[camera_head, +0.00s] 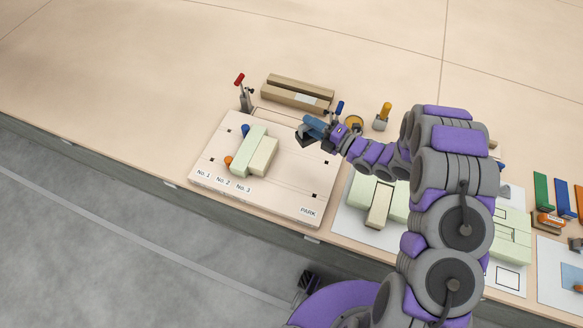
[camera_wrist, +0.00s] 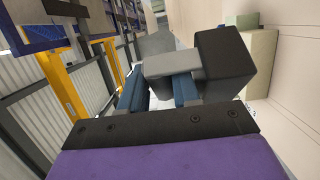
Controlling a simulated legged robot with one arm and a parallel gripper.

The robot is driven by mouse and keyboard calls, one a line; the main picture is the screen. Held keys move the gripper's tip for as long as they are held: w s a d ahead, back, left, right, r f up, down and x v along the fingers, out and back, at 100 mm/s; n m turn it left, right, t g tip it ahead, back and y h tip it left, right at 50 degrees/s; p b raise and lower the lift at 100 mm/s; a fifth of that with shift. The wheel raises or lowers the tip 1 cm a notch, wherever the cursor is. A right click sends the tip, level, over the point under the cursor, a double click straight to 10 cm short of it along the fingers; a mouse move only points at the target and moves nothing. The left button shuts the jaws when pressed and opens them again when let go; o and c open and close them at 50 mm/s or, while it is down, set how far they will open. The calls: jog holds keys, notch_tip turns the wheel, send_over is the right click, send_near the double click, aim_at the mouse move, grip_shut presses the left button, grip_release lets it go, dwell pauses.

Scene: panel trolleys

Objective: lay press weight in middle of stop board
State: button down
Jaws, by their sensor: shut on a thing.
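The stop board (camera_head: 285,195) is a pale board on the bench, marked No. 1, No. 2, No. 3 and PARK. My gripper (camera_head: 313,128) is over the board's far right corner. It is shut on the press weight, a dark block with a grey bar, seen close in the wrist view (camera_wrist: 225,62). In the head view the weight (camera_head: 304,140) is small and partly hidden by the fingers. It appears held above the board.
A red-handled clamp (camera_head: 240,88) and a wooden tray (camera_head: 298,91) stand behind the board. A blue-handled clamp (camera_head: 339,108) and a yellow-topped post (camera_head: 385,114) stand near my arm. Right of the board lie more green pieces (camera_head: 379,206) on a white sheet. The board's right half looks bare.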

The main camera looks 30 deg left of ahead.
jog(key=s+d+f+n+g+h, duration=0.1)
jog(key=s+d+f+n+g, duration=0.1)
jog(key=s+f+n+g, duration=0.5)
jog(key=s+d+f+n+g+h, duration=0.15)
jog(key=s+g, duration=0.35)
jog(key=s, duration=0.7)
jog(key=shift+m, duration=0.25)
jog(key=w+a+f+b, duration=0.1)
jog(key=w+a, duration=0.1)
jog(key=w, duration=0.2)
jog(key=w+a+f+b, duration=0.1)
jog(key=w+a+f, duration=0.1)
jog(key=w, duration=0.3)
jog(key=w+a+f+b, duration=0.1)
jog(key=w+a, duration=0.2)
jog(key=w, duration=0.1)
jog(key=shift+w+f, duration=0.4)
jog(key=c, duration=0.8)
grip_release()
jog(key=shift+s, duration=0.1)
jog(key=p+v, duration=0.1)
jog(key=v, duration=1.1)
jog(key=shift+r+p, duration=0.1)
jog(key=shift+p, duration=0.25)
jog(key=shift+d, duration=0.1)
